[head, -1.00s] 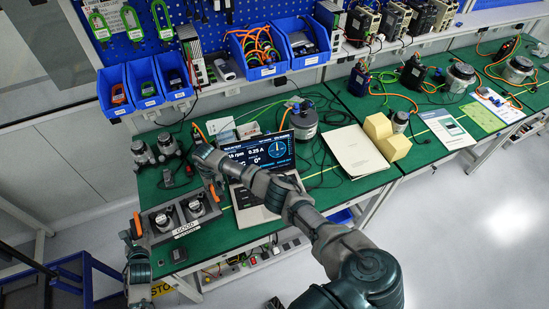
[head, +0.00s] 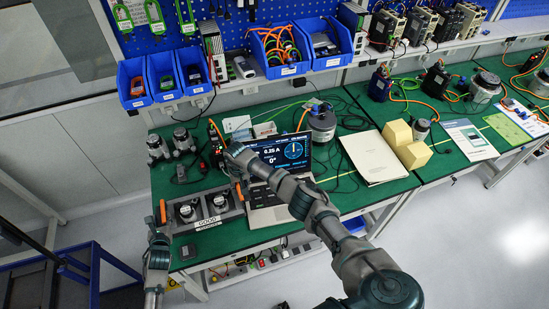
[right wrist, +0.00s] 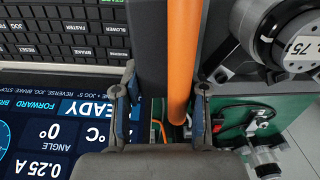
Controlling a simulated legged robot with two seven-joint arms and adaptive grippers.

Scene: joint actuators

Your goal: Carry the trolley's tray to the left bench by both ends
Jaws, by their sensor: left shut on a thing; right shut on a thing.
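The dark grey tray (head: 184,231), with an orange handle at each end, is over the front left corner of the green left bench (head: 187,253). Whether it touches the bench top is unclear. It carries two round actuators (head: 189,210) and a "GOOD" label. My left gripper (head: 158,238) is shut at the left orange handle (head: 163,212). My right gripper (head: 237,160) is shut at the right orange handle (head: 240,191). In the right wrist view the orange handle (right wrist: 178,60) runs between the fingers (right wrist: 160,108).
An open laptop (head: 283,150) stands close right of the tray. Two motors (head: 170,143) stand behind it, with a cable and small controller nearby. The blue-framed trolley (head: 95,270) is at lower left.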

